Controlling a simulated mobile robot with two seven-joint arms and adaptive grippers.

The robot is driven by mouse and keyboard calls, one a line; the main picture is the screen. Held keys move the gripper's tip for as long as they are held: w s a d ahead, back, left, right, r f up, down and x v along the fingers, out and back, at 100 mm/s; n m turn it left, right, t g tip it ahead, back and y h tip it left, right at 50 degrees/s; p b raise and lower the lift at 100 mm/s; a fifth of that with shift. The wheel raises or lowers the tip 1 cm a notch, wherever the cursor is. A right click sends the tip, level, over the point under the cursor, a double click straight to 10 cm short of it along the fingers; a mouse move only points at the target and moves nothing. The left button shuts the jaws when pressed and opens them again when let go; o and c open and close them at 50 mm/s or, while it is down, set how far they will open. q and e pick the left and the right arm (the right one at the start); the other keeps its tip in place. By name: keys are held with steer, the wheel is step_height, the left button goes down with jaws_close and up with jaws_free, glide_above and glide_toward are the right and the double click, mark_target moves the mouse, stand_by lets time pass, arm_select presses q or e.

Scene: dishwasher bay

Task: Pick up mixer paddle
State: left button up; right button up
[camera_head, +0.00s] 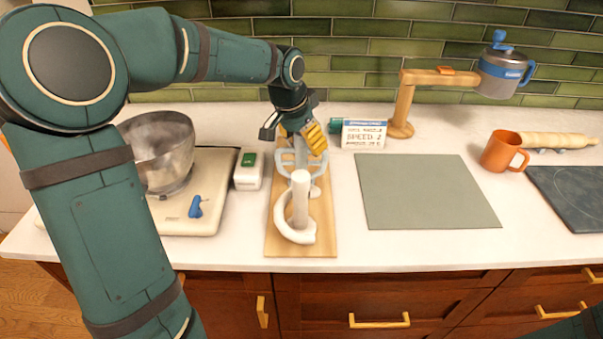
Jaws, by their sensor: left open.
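A pale grey-blue mixer paddle (286,161) with a looped frame lies on the far half of a wooden board (320,245). My left gripper (295,133) is over the far end of the paddle and hides part of it. Its jaws are open, with a dark finger on the left and a yellow pad on the right. I cannot tell whether the fingers touch the paddle. A white hook-shaped attachment (299,205) sits on the near half of the board, in front of the paddle. My right gripper is out of view.
A metal bowl (160,142) on a cream mixer base (215,185) and a small white box with a green top (249,171) stand left. A sign (364,134) and wooden stand (402,112) are behind. A grey-green mat (425,192), orange mug (503,151) and rolling pin (555,140) lie right.

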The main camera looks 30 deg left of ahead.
arm_select(q)
jaws_close()
stand_by(0.4)
